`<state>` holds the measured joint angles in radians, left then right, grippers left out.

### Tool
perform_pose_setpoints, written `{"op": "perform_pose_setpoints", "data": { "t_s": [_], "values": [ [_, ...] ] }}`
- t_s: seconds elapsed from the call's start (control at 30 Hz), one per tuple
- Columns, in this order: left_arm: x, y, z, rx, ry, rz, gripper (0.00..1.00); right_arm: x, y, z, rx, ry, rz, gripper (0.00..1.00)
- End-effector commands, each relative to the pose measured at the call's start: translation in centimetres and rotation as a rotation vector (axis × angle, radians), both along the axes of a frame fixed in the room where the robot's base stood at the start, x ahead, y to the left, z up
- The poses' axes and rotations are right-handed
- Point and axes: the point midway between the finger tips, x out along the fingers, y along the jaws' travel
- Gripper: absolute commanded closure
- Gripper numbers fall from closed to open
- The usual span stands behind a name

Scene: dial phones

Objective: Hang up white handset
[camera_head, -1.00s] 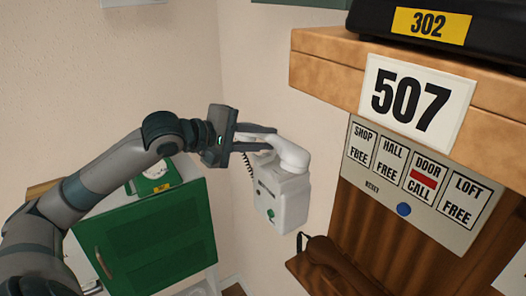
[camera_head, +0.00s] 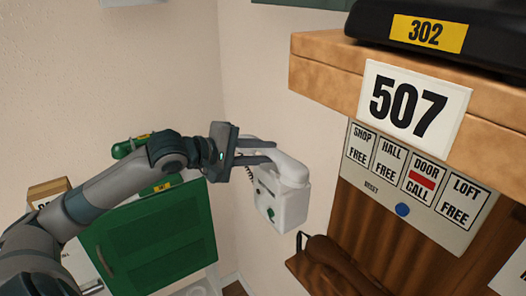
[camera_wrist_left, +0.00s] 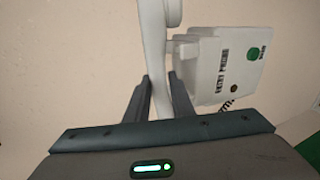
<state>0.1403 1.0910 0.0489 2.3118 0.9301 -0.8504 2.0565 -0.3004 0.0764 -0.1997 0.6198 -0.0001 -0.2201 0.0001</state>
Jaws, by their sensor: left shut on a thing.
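The white handset (camera_head: 291,168) is held in my left gripper (camera_head: 268,152), which comes in from the left in the head view. In the left wrist view the handset (camera_wrist_left: 154,50) stands between the two fingers (camera_wrist_left: 160,95), its grip running up out of the frame. The white entry phone body (camera_head: 285,208) is on the wall behind and below the handset. It shows in the left wrist view (camera_wrist_left: 215,72) right beside the handset; I cannot tell whether they touch. A dark coiled cord (camera_wrist_left: 226,104) hangs near the body. My right gripper is not in view.
A green cabinet (camera_head: 160,243) with a green phone stands at lower left. On the right, a wooden shelf (camera_head: 325,70) carries a 507 sign (camera_head: 415,101), with a button panel (camera_head: 415,190) below it. A brown handset (camera_head: 335,265) lies lower down.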

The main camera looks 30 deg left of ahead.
Motion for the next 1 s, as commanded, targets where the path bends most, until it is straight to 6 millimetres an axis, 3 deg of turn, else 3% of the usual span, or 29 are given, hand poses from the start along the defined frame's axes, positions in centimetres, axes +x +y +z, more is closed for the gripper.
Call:
{"op": "perform_pose_setpoints", "data": {
  "t_s": [0.3,0.33,0.4,1.0],
  "values": [
    [0.0,0.0,-0.8,0.000,-0.001,0.000,1.00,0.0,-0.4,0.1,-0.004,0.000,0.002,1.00],
    [0.0,0.0,-0.8,0.001,0.000,0.001,0.71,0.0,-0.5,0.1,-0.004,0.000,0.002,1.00],
    [0.0,0.0,-0.8,0.001,0.000,0.001,0.60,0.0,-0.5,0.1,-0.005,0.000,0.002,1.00],
    [-0.4,0.2,0.1,0.001,0.000,0.001,0.60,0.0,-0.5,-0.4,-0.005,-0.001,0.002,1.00]
  ]
}}
